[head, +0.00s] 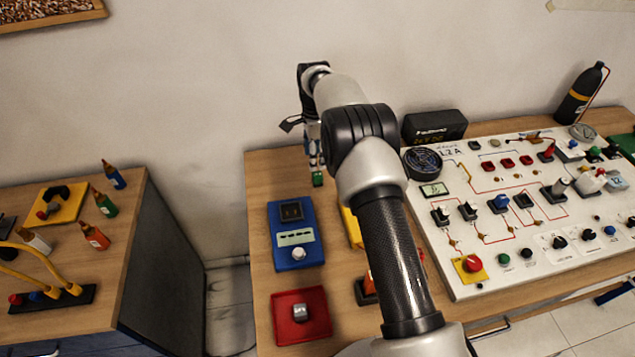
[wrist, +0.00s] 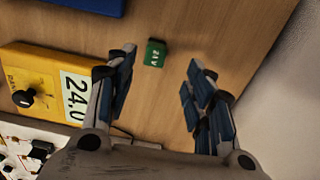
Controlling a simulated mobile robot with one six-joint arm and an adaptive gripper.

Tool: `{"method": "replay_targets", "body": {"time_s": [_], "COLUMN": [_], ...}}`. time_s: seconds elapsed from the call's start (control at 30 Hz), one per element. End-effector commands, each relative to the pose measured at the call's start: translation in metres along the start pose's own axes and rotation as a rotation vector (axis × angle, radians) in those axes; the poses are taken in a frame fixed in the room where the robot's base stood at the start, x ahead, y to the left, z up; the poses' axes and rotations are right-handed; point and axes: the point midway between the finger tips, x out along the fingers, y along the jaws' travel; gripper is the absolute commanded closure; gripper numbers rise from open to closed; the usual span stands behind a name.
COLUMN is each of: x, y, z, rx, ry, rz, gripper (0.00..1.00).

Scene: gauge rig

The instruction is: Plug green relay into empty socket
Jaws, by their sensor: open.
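The green relay (wrist: 155,53) is a small green block with light lettering, lying on the wooden table top. In the wrist view it sits between and just beyond the tips of my open gripper (wrist: 160,60), nearer the left finger, with no contact visible. In the head view my gripper (head: 315,156) points down over the table's back left part, with the green relay (head: 318,179) just below it. The white panel (head: 480,270) at the right carries a row of dark sockets (head: 523,201), some with plugged parts. I cannot tell which socket is empty.
A blue meter box (head: 296,257), a red tray (head: 288,331) and a partly hidden yellow meter (wrist: 40,75) stand on the same table. A black box (head: 434,125) and a dark bottle (head: 580,95) stand behind the panel. The wall is close behind the relay.

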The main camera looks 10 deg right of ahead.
Motion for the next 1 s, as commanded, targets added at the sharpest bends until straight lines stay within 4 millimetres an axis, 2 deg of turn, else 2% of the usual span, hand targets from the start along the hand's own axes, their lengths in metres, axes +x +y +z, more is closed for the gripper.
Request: {"method": "replay_targets", "body": {"time_s": [0.03,0.1,0.43,0.7,1.0], "x": [0.012,0.022,0.042,0.082,0.085], "y": [0.000,0.000,0.002,0.006,0.006], "z": [0.000,0.000,0.000,0.001,0.001], "rx": [0.000,0.000,-0.001,-0.001,-0.001], "ry": [0.000,0.000,0.000,0.000,0.000], "rz": [0.001,0.000,0.000,0.000,-0.002], "gripper": [0.52,0.52,0.52,0.52,0.54]}}
